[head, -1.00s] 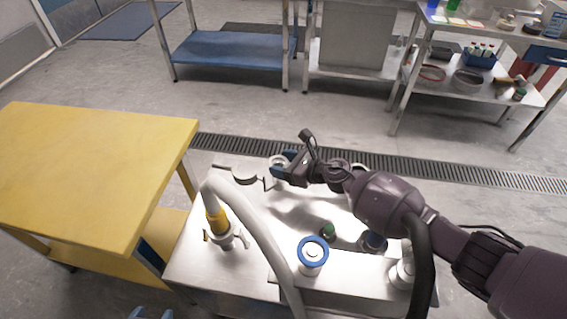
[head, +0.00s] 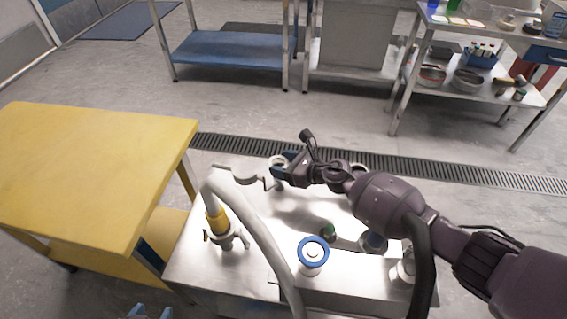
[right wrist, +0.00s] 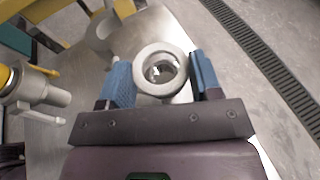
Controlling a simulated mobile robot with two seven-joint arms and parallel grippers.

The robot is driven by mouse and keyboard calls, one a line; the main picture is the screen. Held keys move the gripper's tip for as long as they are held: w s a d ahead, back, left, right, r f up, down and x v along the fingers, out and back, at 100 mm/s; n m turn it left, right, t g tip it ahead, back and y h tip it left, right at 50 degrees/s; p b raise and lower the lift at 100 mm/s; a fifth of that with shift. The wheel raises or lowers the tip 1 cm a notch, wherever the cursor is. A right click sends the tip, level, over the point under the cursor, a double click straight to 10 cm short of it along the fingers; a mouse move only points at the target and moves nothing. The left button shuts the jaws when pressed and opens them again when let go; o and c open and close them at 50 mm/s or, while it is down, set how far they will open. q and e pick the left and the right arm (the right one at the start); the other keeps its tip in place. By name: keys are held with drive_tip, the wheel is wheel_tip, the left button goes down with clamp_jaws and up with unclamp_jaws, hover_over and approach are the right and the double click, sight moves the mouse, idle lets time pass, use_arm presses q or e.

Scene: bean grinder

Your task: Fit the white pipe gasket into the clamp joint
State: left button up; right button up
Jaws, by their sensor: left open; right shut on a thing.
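My right gripper (head: 284,166) is over the far end of the steel table. In the right wrist view its blue fingers (right wrist: 161,80) are on both sides of a pale, thick ring (right wrist: 142,66), which looks like the white pipe gasket. Its opening shows metal inside. In the head view the ring (head: 277,161) is at the fingertips, above a short upright pipe; I cannot tell whether it is seated there. The clamp joint cannot be told for sure. Only the blue fingertips of my left gripper (head: 149,312) show, apart and empty, at the bottom edge.
A grey round fitting (head: 245,177) stands just left of the right gripper. A blue-rimmed cylinder (head: 313,253) stands near the front. A yellow table (head: 90,170) is at left.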

use_arm(q)
drive_tip(key=shift+s+f, duration=0.45)
drive_tip(key=shift+f, duration=0.25)
use_arm(e)
drive_tip(key=shift+f, duration=0.45)
use_arm(q)
drive_tip(key=shift+w+f+b, duration=0.15)
drive_tip(key=shift+w+b, duration=0.05)
drive_tip(key=shift+b, duration=0.3)
use_arm(e)
drive_tip(key=shift+f, duration=0.4)
use_arm(q)
drive_tip(key=shift+a, duration=0.1)
use_arm(e)
drive_tip(key=shift+f, duration=0.1)
